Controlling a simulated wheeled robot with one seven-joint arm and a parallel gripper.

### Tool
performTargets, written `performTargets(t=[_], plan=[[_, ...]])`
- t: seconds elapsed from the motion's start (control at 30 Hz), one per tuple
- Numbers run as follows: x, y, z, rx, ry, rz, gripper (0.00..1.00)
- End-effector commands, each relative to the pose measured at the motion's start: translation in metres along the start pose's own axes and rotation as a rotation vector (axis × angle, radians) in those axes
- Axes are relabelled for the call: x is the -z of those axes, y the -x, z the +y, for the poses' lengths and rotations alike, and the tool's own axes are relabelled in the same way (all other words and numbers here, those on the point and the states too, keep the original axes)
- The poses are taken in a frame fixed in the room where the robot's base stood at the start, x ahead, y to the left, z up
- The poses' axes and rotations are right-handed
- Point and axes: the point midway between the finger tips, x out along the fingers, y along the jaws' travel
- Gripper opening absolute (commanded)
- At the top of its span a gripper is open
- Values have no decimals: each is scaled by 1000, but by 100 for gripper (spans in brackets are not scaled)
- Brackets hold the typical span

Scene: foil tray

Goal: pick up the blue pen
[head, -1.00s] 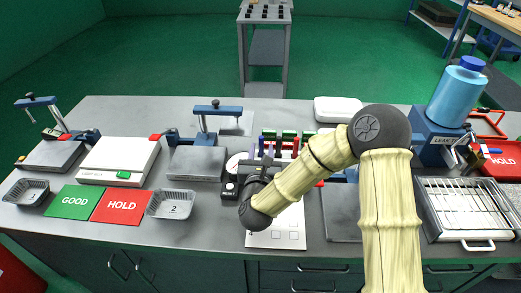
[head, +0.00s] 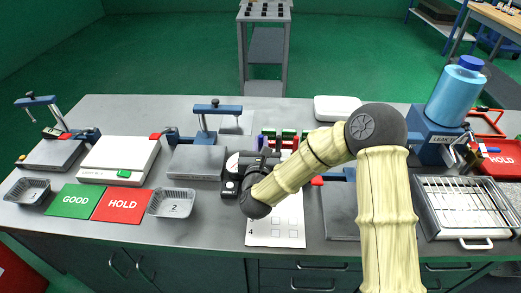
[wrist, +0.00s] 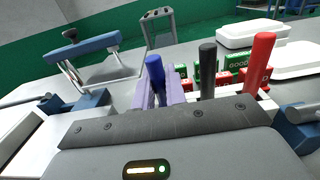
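The blue pen (wrist: 155,72) stands upright in the wrist view, its top rising above my gripper's body. In the head view my gripper (head: 262,157) is over the bench at the pens, and my arm partly hides that spot.
Red and green blocks (wrist: 236,77) stand close behind the pens. A blue clamp fixture (head: 205,140) is to the left and a white box (head: 337,108) behind. A numbered sheet (head: 275,228) lies in front. Foil tray 2 (head: 172,203) is left of it.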

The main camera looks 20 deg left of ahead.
Motion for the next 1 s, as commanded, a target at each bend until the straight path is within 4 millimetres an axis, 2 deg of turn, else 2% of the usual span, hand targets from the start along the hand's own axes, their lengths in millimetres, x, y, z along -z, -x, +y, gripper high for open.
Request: performTargets(t=[0.23, 0.37, 0.47, 0.8, 1.0], plan=[[-1, 0, 0, 1, 0, 0, 0], [-8, 0, -1, 2, -1, -1, 0], [-22, 0, 0, 1, -2, -3, 0], [-85, 0, 0, 1, 1, -3, 0], [-100, 0, 0, -1, 1, 1, 0]])
